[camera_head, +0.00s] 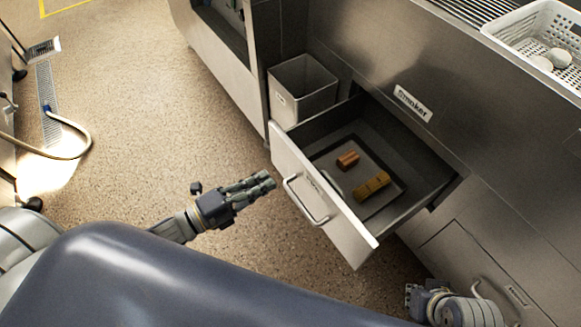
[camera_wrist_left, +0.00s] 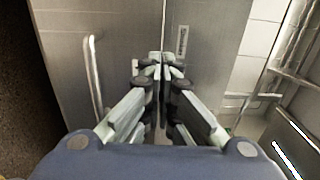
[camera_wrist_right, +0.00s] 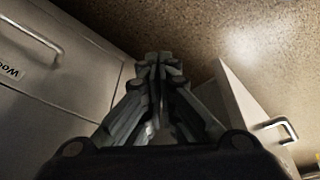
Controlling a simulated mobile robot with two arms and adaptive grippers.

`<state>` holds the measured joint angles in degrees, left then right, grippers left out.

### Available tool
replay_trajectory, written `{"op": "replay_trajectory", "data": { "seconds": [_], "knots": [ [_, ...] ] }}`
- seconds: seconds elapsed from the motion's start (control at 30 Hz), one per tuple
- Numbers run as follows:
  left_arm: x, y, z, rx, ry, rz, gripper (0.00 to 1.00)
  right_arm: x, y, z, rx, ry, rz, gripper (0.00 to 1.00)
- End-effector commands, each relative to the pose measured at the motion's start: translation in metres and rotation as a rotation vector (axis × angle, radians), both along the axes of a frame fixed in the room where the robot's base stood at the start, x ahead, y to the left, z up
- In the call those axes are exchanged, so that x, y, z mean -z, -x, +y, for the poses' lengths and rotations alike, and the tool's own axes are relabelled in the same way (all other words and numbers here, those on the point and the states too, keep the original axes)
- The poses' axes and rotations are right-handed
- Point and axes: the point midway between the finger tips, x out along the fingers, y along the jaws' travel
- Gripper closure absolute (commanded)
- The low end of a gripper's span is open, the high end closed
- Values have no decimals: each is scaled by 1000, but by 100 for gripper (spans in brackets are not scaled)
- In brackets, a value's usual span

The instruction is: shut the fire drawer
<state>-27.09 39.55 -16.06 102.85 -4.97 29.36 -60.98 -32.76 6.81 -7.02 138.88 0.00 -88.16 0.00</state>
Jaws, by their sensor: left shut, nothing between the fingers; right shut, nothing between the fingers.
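A drawer (camera_head: 345,240) stands pulled out from the steel unit, with a bar handle (camera_head: 305,200) on its front. The small label beside the handle is too small to read. Inside lie a dark tray and two brown-orange blocks (camera_head: 371,186). My left gripper (camera_head: 268,181) is shut and empty, just left of the drawer front and apart from it. It also shows in the left wrist view (camera_wrist_left: 160,62). My right gripper (camera_head: 410,297) is shut and empty, below the drawer's near corner. In the right wrist view (camera_wrist_right: 158,62) the drawer (camera_wrist_right: 245,115) is to its right.
A panel labelled Smoker (camera_head: 412,104) is above the drawer. A grey bin (camera_head: 302,92) stands behind it. A white perforated basket (camera_head: 520,55) with pale round items is on the counter. A lower front with a handle (camera_head: 490,290) is beside my right gripper.

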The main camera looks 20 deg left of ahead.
Motion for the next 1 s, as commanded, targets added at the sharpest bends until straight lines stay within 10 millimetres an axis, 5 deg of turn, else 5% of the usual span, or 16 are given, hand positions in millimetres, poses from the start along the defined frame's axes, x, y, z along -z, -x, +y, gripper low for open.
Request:
{"op": "replay_trajectory", "data": {
  "seconds": [0.4, 1.0],
  "knots": [
    [1, -54, -41, -1, 1, -1, 100, -4, 5, -1, 1, 1, -5, 100],
    [1, -64, -50, -2, 0, 3, 100, -3, 5, -1, 0, 0, -5, 100]
  ]
}}
